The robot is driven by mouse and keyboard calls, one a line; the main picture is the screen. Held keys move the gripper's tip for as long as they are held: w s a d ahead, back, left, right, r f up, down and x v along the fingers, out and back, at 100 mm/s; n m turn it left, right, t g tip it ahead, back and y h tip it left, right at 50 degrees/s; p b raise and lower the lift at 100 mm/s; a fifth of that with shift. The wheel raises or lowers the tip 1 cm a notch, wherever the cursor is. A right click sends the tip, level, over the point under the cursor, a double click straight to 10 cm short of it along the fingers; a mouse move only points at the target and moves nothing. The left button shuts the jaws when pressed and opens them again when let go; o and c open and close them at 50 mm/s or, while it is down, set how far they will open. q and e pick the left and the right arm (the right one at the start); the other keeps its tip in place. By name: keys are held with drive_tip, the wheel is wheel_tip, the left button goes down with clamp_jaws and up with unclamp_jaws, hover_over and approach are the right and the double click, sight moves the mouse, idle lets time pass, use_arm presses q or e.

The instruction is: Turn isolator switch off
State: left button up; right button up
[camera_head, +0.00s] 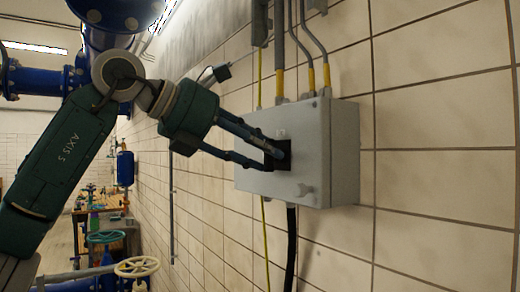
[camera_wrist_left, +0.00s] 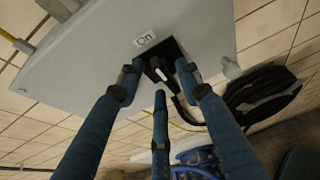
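The isolator switch is a black knob with a pale line on a black square plate (camera_wrist_left: 174,50), on the front of a grey box (camera_head: 312,186). An "On" label (camera_wrist_left: 145,39) sits beside the plate. My left gripper (camera_head: 277,153) is at the switch, its blue fingers pointing at the plate and partly hiding it in the head view. In the left wrist view the fingers of the left gripper (camera_wrist_left: 157,78) are spread around the knob (camera_wrist_left: 153,70), with gaps visible; I cannot tell whether any finger touches it. My right gripper is in neither view.
The box is on a tiled wall (camera_head: 435,190). Grey conduits (camera_head: 279,50) enter its top, and a black cable (camera_head: 291,245) and a yellow one leave below. A coiled black hose (camera_wrist_left: 262,92) hangs nearby. Blue pipes and valve wheels (camera_head: 137,267) stand at the left.

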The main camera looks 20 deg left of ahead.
use_arm(q)
drive_tip(key=shift+c, duration=1.3)
drive_tip(key=shift+s+d+r, duration=0.1)
drive_tip(key=shift+s, duration=0.05)
drive_tip(key=c, duration=0.4)
clamp_jaws()
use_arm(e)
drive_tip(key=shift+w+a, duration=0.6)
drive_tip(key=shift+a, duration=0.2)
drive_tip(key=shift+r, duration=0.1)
